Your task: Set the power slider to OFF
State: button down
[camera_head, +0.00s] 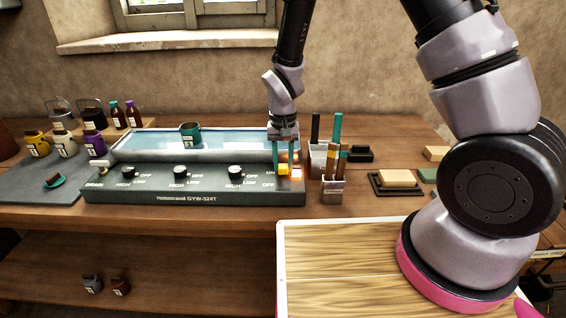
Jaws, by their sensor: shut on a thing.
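The long grey control panel (150,188) runs along the front of a shallow water bath on the bench. At its right end is the power slider's small yellow knob (284,170), level with the ON label at the top of its track. The OFF label (268,187) is lower, nearer the panel's front edge. My gripper (284,166) points down from above with its teal fingers around the knob, shut on it. The fingers hide part of the knob.
Several black dials (236,173) with HIGH, LOW and OFF labels sit left of the slider. A teal mug (190,133) stands at the bath. Soap (398,178) lies farther right.

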aim_at(283, 186)
dwell(0.8)
jog(key=s, duration=0.6)
jog(key=shift+a, duration=0.1)
jog(key=c, duration=0.5)
grip_release()
notch_tip(283, 186, up, 11)
jog(key=shift+f, duration=0.1)
